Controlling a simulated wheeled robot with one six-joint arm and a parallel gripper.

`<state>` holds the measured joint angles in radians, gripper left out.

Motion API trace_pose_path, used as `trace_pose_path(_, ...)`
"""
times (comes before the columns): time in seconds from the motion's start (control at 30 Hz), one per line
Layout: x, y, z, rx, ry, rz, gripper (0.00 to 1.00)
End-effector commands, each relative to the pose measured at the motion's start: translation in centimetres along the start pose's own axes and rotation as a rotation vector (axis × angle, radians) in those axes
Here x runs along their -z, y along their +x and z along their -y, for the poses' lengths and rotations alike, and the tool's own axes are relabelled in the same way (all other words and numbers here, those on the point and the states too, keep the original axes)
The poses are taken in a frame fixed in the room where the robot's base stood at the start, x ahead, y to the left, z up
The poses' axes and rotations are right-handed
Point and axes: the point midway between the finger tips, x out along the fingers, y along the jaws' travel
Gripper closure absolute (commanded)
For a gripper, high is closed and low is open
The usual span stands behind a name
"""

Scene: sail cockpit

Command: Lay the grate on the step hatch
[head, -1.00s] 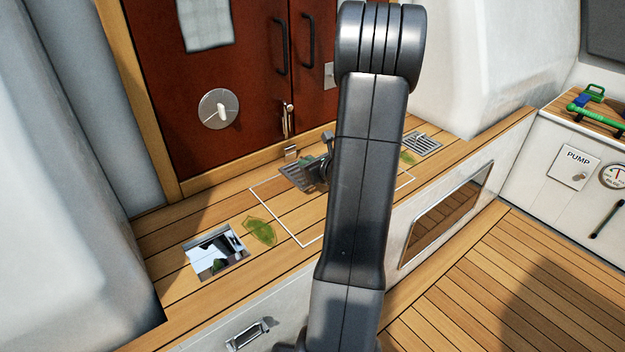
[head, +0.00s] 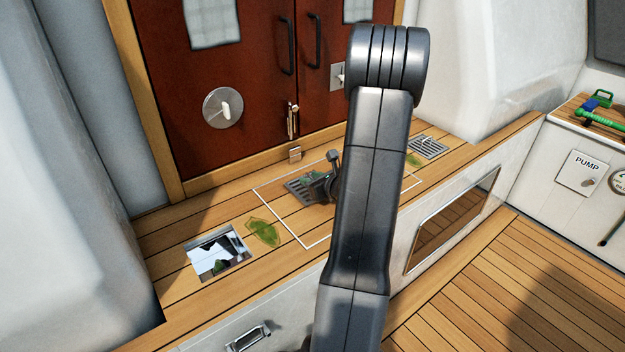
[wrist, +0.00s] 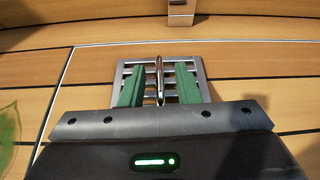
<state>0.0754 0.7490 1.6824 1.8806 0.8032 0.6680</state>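The grate (head: 300,193) is a small grey slotted metal plate. It lies on the step hatch (head: 308,226), the planked area inside a white outline, towards its back edge. My gripper (head: 318,178) is over the grate, with my arm hiding the hatch's right part in the head view. In the wrist view the two green fingers (wrist: 159,88) stand apart on either side of the grate's upright metal handle (wrist: 159,75), with a gap on each side. The grate (wrist: 201,70) looks flat on the planks there.
An open square recess (head: 218,255) with shiny contents is left of the hatch, a green leaf (head: 263,232) beside it. Another grate (head: 428,147) sits in the step at right. Red doors (head: 260,80) with a metal latch (head: 293,122) stand behind.

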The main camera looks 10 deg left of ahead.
Motion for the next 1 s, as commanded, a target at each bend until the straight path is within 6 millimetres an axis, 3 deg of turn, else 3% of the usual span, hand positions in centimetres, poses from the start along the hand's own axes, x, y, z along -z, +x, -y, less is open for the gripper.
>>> trace_pose_path(0.37,-0.6,-0.3,0.0,0.0,0.0,0.0,0.71)
trace_pose_path(0.8,-0.5,-9.3,0.1,0.004,0.002,0.0,0.71)
trace_pose_path(1.0,-0.4,-11.7,0.1,0.002,0.001,0.0,0.71)
